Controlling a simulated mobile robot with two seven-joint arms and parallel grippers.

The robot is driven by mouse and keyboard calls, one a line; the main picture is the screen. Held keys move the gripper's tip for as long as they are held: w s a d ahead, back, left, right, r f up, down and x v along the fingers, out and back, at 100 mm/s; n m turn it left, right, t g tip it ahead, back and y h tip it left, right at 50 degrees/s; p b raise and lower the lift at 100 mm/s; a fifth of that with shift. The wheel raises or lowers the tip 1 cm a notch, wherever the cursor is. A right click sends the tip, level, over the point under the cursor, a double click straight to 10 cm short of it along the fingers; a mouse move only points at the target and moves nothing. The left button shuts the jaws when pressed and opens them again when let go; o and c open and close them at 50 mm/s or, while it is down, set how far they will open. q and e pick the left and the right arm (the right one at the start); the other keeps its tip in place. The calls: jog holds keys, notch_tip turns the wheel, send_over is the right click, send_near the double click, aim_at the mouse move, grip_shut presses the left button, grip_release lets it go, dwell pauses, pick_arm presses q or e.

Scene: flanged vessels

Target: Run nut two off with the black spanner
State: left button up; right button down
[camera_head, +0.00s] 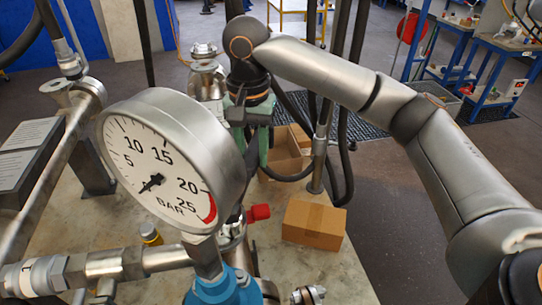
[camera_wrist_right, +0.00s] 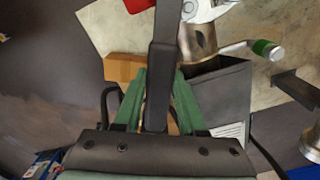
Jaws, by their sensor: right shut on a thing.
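My right gripper (camera_head: 262,135) hangs down behind the pressure gauge in the head view, its tips partly hidden. In the right wrist view its green fingers (camera_wrist_right: 160,100) are shut on the black spanner (camera_wrist_right: 163,60). The spanner's long dark shaft runs up out of the top of that view, so its far end is hidden. A metal flanged pipe part (camera_head: 232,238) stands behind the gauge, with a red piece (camera_head: 258,212) beside it. I cannot make out nut two, or whether the spanner touches it. My left gripper is out of view.
The large pressure gauge (camera_head: 160,165) blocks much of the middle. A cardboard box (camera_head: 313,224) stands on the pale bench top, with another (camera_head: 283,155) behind. Pipes cross the left side, and black hoses (camera_head: 345,120) hang behind my right gripper. A dark box (camera_wrist_right: 220,95) shows in the right wrist view.

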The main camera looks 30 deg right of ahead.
jog(key=shift+w+a+n, duration=0.7)
jog(key=shift+a+n, duration=0.15)
jog(key=shift+n, duration=0.25)
jog(key=shift+r, duration=0.15)
notch_tip(320, 180, up, 5)
jog(key=shift+f, duration=0.1)
dwell(0.6)
